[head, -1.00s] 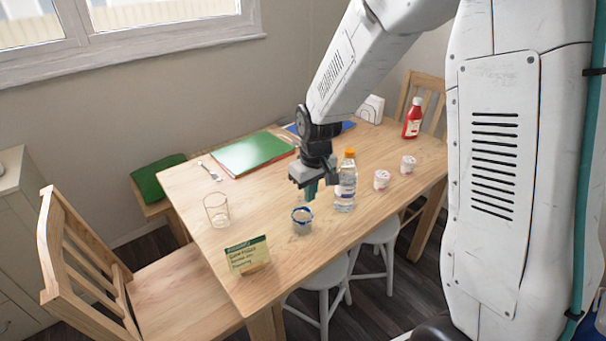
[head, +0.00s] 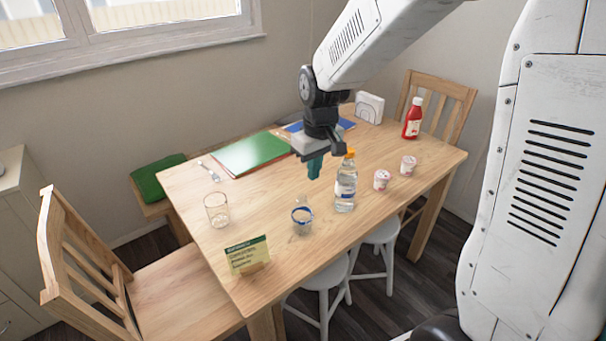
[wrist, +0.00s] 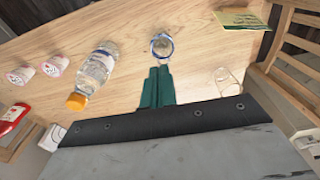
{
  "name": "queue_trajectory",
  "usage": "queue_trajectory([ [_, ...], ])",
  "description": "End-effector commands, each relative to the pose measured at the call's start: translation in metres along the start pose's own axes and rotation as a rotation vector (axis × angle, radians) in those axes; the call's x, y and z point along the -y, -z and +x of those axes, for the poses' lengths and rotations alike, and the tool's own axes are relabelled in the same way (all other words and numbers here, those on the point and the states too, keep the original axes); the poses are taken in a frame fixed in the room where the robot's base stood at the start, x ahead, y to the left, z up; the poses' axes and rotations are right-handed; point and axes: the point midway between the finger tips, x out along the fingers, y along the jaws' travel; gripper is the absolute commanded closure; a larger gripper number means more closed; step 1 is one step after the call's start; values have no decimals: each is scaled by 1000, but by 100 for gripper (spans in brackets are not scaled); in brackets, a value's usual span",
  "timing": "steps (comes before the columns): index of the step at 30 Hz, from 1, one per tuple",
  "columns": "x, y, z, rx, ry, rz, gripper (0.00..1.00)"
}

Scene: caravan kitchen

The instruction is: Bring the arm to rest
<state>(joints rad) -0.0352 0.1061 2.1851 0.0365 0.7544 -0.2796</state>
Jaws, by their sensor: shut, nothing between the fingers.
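My gripper (head: 315,168) is above the wooden table (head: 262,200), with its teal fingers closed together and nothing between them. In the head view it is left of the clear bottle with the orange cap (head: 345,186) and behind a small glass jar with a blue band (head: 302,217). In the wrist view the shut fingers (wrist: 159,72) point toward the jar (wrist: 162,46), apart from it. The bottle (wrist: 95,70) lies to their left there. My arm reaches in from the upper right of the head view.
On the table stand a drinking glass (head: 217,210), a small sign (head: 247,256), two white cups (head: 382,180), a red bottle (head: 412,118), a green folder (head: 250,153) and a napkin holder (head: 369,107). Wooden chairs (head: 85,265) and white stools (head: 320,290) stand around it.

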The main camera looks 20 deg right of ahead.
Motion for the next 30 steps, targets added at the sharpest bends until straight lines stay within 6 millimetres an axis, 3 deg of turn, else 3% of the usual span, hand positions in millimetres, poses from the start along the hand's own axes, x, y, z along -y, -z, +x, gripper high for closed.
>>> queue_trajectory([
  [13,0,0,0,3,1,7,100],
  [15,2,-8,1,33,8,29,100],
  [17,5,-22,5,81,18,51,100],
  [19,11,-46,-4,128,25,84,100],
  [30,37,-167,-85,177,9,227,100],
])
